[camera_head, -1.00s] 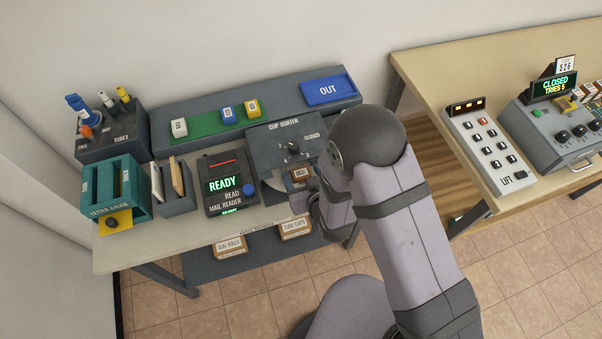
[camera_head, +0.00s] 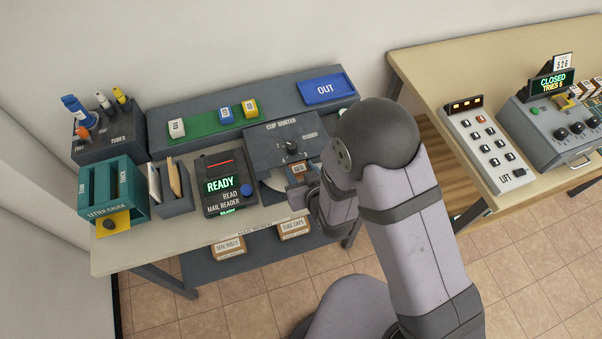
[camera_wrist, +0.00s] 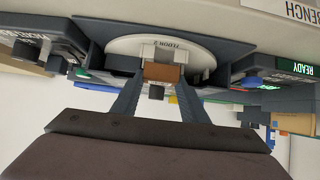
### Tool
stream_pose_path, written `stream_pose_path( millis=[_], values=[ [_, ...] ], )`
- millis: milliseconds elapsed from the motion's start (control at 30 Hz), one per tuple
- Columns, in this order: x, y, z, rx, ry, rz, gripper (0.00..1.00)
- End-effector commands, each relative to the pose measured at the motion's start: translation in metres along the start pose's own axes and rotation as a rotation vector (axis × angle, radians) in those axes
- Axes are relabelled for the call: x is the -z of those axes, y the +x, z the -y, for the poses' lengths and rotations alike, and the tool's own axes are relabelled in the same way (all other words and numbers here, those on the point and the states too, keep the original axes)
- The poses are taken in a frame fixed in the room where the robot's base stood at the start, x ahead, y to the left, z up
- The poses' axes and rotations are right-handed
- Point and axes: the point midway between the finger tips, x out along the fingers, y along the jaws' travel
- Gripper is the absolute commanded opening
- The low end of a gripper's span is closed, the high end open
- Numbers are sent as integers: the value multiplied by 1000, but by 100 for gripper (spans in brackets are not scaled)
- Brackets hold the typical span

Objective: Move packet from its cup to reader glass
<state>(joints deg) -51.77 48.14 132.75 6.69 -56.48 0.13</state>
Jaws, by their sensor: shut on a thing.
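The packet (camera_head: 298,168) is a small brown block with a pale label, at the front opening of the cup sorter (camera_head: 262,148). My gripper (camera_head: 301,178) is shut on it, partly hidden by my wrist. In the wrist view my gripper (camera_wrist: 161,78) has its two fingers on either side of the brown packet (camera_wrist: 163,73), in front of the sorter's white disc (camera_wrist: 120,45). I cannot tell whether the packet is clear of its cup. The mail reader (camera_head: 225,203) stands left of the sorter, its screen showing READY, with a dark upper face and a red line.
A letter rack (camera_head: 174,203) and a green letter gauge (camera_head: 113,190) stand left of the reader. Bare bench top (camera_head: 250,222) lies in front of the reader.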

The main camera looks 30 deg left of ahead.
Motion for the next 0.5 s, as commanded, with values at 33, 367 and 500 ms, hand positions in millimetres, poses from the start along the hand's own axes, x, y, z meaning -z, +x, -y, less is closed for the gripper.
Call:
stream_pose_path(
  millis=[33, 367, 500],
  values=[
    [5, -2, 0, 0, 0, -5, 14],
    [33, -21, 0, 0, 0, -6, 14],
    [45, -30, 0, 0, 1, -5, 14]
  ],
)
